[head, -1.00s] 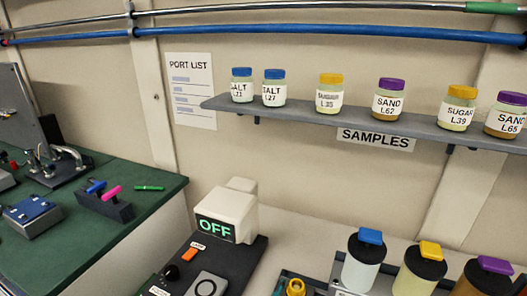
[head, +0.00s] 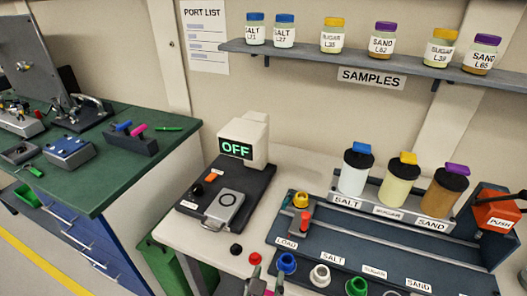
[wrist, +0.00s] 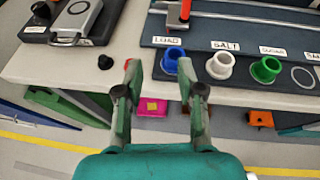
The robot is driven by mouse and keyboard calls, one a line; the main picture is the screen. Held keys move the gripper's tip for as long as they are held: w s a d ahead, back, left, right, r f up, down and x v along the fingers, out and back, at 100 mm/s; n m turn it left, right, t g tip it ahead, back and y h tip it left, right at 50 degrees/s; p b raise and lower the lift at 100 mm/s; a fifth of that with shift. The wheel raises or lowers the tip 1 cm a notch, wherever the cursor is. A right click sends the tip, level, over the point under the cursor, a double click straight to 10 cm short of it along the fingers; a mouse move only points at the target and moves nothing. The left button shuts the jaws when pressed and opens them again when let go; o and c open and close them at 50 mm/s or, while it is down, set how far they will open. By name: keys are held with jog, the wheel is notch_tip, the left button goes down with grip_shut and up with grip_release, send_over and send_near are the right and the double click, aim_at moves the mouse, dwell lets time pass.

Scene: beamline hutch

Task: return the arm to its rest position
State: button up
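My gripper (wrist: 157,78) is in the lower middle of the wrist view. Its two green fingers stand well apart with nothing between them, so it is open and empty. It hangs in front of the white bench's front edge, below the LOAD label and the blue ring (wrist: 173,60). In the head view only what look like its fingertips show at the bottom edge, near the blue ring (head: 287,263). The rest of the arm is hidden there.
A dark rail board (head: 330,240) with several coloured rings and labelled jars lies on the white bench. A black knob (wrist: 105,64) sits near its front edge. An OFF device (head: 243,150) stands behind. The green bench (head: 95,150) is at left. Floor shows below the gripper.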

jog(key=s+d+r+n+t+h, duration=0.3)
jog(key=s+d+n+h, duration=0.15)
jog(key=d, duration=0.55)
jog(key=s+d+r+n+t+h, duration=0.25)
jog(key=s+d+n, duration=0.2)
jog(key=d, duration=0.65)
jog(key=s+a+f+n+g+y, duration=0.1)
jog(key=s+f+n+y, duration=0.4)
jog(key=n, duration=1)
jog(key=s+a+f+n+g+y, duration=0.2)
jog(key=s+f+n+y, duration=0.3)
jog(key=s+f+n, duration=0.5)
jog(key=s+n+g, duration=0.1)
jog(key=s+n, duration=0.2)
jog(key=n, duration=0.1)
jog(key=shift+s+n+y, duration=0.3)
jog(key=shift+n, duration=0.1)
